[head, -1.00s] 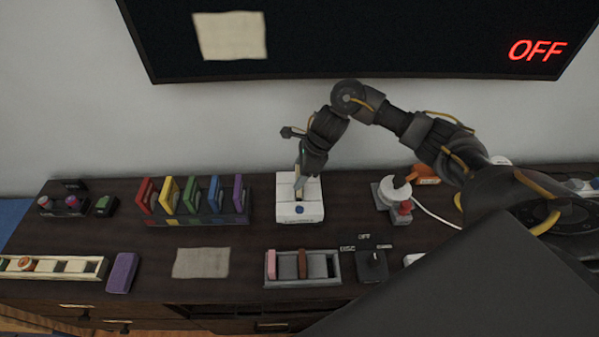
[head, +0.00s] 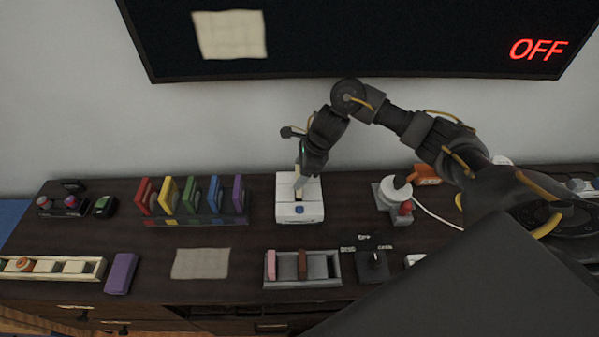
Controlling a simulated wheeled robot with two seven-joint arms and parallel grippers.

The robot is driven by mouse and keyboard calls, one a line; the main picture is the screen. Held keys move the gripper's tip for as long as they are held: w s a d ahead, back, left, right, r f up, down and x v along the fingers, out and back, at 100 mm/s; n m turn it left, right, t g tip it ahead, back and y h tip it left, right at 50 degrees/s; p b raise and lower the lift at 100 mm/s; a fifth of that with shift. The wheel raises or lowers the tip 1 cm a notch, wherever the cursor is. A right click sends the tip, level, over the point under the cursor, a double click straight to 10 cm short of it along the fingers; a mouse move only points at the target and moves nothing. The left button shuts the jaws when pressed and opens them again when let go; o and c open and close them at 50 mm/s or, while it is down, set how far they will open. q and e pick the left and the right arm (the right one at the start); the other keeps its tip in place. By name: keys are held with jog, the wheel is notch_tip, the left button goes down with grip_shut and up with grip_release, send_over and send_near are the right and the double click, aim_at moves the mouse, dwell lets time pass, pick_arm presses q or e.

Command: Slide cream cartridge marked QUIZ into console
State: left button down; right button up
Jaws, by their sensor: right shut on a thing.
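The white console (head: 299,211) stands on the dark cabinet, in the middle of the head view, with a blue button on its front. My right gripper (head: 300,176) is over the top of the console, pointing down. It is shut on a small cream piece (head: 299,183), taken to be the cartridge, which is upright at the console's top. The QUIZ marking is not readable, and I cannot tell how deep the cartridge sits. My left gripper is not in view.
A rack of coloured cartridges (head: 197,219) stands left of the console. A grey tray (head: 327,281) holds pink and brown cartridges in front. A joystick (head: 395,190) is at the right. A purple block (head: 121,273) and cloth (head: 201,263) lie front left. The wall screen (head: 400,38) reads OFF.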

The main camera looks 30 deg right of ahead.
jog(key=shift+b, duration=0.55)
dwell(0.6)
jog(key=shift+f+b, duration=2.6)
jog(key=shift+b, duration=0.05)
jog(key=o, duration=1)
jog(key=shift+o, duration=0.2)
jog(key=shift+r, duration=0.1)
jog(key=v, duration=1)
jog(key=shift+r, duration=0.35)
jog(key=shift+d, duration=0.1)
